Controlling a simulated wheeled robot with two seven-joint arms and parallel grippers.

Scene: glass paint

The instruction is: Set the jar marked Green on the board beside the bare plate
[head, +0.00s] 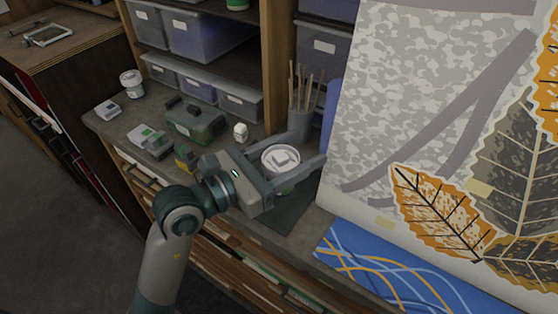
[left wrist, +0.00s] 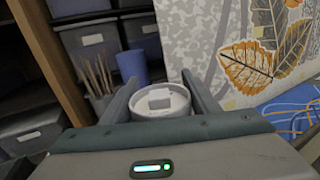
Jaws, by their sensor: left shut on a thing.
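My left gripper (head: 308,146) is shut on a pale round jar (head: 281,158), one finger on each side of it. The jar is upright, with a light label on its top; I cannot read the label. The jar also shows between the fingers in the left wrist view (left wrist: 160,101). A dark green flat surface (head: 288,216) lies below and in front of it; I cannot tell whether the jar touches it. A large patterned panel with orange and grey leaves (head: 430,110) stands to the right. I cannot make out which plate is bare. My right gripper is out of view.
A cup of thin sticks (head: 300,122) and a blue cylinder (head: 329,108) stand behind the jar. A green case (head: 194,122), a small white pot (head: 240,132) and another white tub (head: 131,83) are to the left. A blue patterned sheet (head: 400,275) lies at the right front.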

